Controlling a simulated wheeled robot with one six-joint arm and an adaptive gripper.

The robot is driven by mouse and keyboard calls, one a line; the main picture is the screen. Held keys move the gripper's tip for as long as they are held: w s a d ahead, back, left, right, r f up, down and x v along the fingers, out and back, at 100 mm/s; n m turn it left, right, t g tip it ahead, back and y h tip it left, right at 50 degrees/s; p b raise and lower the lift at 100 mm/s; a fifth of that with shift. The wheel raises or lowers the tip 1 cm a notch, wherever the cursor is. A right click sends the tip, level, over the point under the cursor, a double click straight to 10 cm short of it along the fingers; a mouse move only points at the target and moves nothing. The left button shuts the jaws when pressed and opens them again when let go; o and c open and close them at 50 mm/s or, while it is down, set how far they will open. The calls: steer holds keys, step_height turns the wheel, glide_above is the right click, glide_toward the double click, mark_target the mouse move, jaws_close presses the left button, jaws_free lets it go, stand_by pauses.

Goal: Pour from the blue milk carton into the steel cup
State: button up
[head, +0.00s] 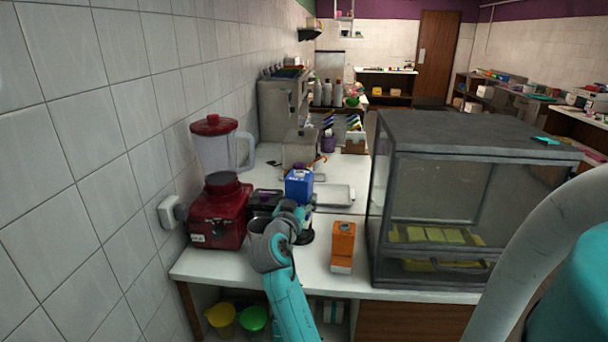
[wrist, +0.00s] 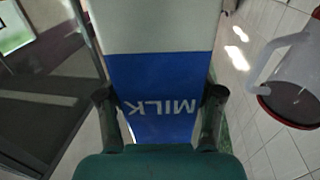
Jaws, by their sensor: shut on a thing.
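The blue milk carton (head: 299,187) is held up over the counter in the head view and looks about upright. Its white and blue side with the word MILK fills the middle of the wrist view (wrist: 160,75). My gripper (head: 296,211) is shut on the carton, with one finger on each side of it in the wrist view (wrist: 160,104). A grey metal vessel, which looks like the steel cup (head: 257,224), stands on the counter just left of my gripper. My arm hides part of it, and its inside cannot be seen.
An orange carton (head: 343,246) stands to the right, beside a glass display case (head: 460,205). A pale tray (head: 334,195) lies behind the blue carton.

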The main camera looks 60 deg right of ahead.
steer(key=a+f+n+g, duration=0.1)
steer(key=a+f+g, duration=0.2)
steer(key=f, duration=0.8)
steer(key=shift+w+a+f+h, duration=0.25)
steer(key=shift+a+f+h, duration=0.1)
steer(key=shift+a, duration=0.25)
steer(key=shift+r, duration=0.15)
steer(key=shift+w+r+n, duration=0.15)
steer(key=shift+r+n, duration=0.4)
steer(key=shift+n, duration=0.25)
steer(key=shift+r, duration=0.1)
steer(key=shift+w+r+n, duration=0.1)
steer(key=shift+r+n, duration=0.35)
steer(key=shift+n, duration=0.15)
